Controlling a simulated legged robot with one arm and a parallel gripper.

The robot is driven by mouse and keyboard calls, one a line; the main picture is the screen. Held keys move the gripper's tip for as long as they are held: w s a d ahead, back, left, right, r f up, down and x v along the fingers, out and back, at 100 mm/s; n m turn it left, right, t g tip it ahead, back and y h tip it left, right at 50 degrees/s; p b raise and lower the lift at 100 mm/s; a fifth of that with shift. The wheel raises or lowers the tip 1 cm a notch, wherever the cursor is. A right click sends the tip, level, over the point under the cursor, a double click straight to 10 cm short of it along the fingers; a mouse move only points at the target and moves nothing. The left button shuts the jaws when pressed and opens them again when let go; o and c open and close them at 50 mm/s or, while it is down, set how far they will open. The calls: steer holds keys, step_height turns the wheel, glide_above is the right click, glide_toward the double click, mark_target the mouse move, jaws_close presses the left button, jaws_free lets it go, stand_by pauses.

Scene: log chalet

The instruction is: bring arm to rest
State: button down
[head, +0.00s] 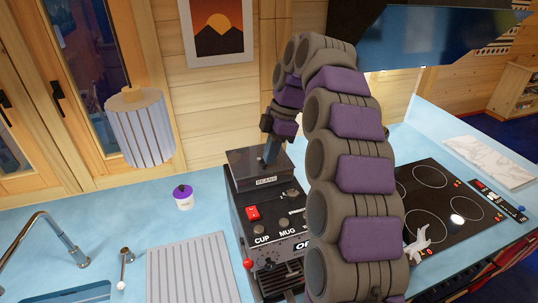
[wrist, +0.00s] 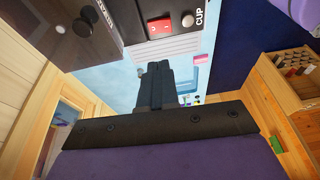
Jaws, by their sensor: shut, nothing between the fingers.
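My arm with purple and grey segments arches up from the bottom right and bends down at the back toward the coffee machine. My gripper (head: 270,152) points down, its fingers in front of or just above the machine's "BEANS" hopper (head: 255,166); contact cannot be told. In the wrist view my gripper (wrist: 155,72) has its dark fingers together with nothing between them. The coffee machine (head: 256,230) has a red switch and CUP and MUG buttons; it also shows upside down in the wrist view (wrist: 130,12). My arm hides its right side.
A purple-lidded jar (head: 183,198), a ribbed drainer (head: 190,268) and a sink tap (head: 42,232) are on the blue counter at left. A striped lamp (head: 140,130) hangs above. A black hob (head: 440,205) and a marble board (head: 492,160) lie at right.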

steer(key=s+d+f+m+h+b, duration=0.1)
steer(key=s+d+f+m+b, duration=0.2)
steer(key=s, duration=1)
steer(key=s+d+f+m+h+b, duration=0.1)
steer(key=s+d+f+m+b, duration=0.2)
steer(key=s+f+m+b, duration=0.4)
steer(key=s+d+f+m+h+b, duration=0.1)
steer(key=s+d+f+m+b, duration=0.3)
steer(key=s+f+m, duration=0.7)
steer(key=s+f+b, duration=0.1)
steer(key=s+f, duration=0.1)
steer(key=s, duration=0.3)
steer(key=s+f, duration=0.3)
steer(key=s, duration=0.2)
steer(key=shift+f+g+b, duration=0.3)
steer(key=shift+f+b, duration=0.05)
steer(key=shift+b, duration=0.05)
steer(key=shift+d, duration=0.1)
